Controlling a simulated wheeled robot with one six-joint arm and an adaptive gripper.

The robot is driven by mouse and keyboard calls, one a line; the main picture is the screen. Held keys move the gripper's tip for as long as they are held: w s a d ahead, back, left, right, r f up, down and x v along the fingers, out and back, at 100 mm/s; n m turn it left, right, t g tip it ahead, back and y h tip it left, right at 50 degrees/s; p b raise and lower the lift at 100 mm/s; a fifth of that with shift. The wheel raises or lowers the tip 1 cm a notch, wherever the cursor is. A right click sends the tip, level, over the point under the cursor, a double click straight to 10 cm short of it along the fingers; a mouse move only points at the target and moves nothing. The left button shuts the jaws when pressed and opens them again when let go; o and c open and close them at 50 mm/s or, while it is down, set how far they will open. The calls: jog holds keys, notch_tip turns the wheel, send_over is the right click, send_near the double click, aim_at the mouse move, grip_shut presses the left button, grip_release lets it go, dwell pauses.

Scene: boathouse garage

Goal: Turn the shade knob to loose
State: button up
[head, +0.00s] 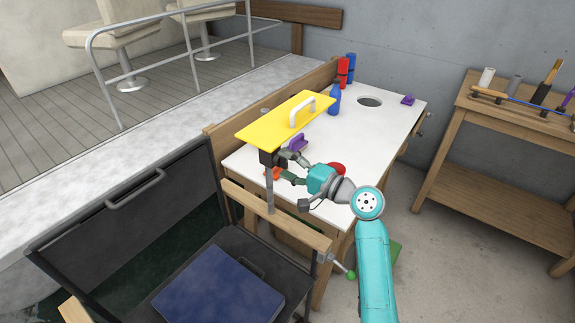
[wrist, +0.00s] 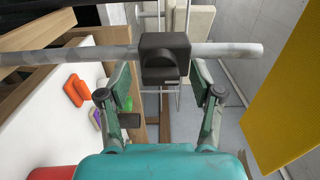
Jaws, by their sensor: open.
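The shade is a flat yellow panel (head: 287,118) with a white handle, above the white table on an upright grey post (head: 269,192). A black clamp block (head: 268,158) sits on the post under the panel. In the wrist view the dark rounded shade knob (wrist: 166,68) sits on the face of the block (wrist: 165,43), and the post (wrist: 85,58) runs across. My gripper (head: 291,168) is open and faces the knob; in the wrist view (wrist: 163,85) its fingers show to either side of it. I cannot tell whether they touch it. Any loose marking is not visible.
The white table (head: 375,135) holds a blue bottle (head: 334,99), red and blue cylinders and purple pieces. A wooden workbench (head: 480,110) stands right.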

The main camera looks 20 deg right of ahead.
jog(key=v, duration=1.2)
jog(key=s+a+f+h, duration=0.2)
jog(key=s+f+h, duration=0.2)
jog(key=s+f, duration=0.55)
jog(key=s+a+f+h, duration=0.3)
jog(key=s+f+h, duration=0.2)
jog(key=s+f, duration=0.45)
jog(key=s+f+n+h, duration=0.2)
jog(key=s+n, duration=0.1)
jog(key=s, duration=0.9)
jog(key=s+a+r+n, duration=0.2)
jog(key=s+r+n, duration=0.5)
jog(key=s, duration=0.5)
jog(key=shift+s+n, duration=0.3)
jog(key=shift+r, duration=0.1)
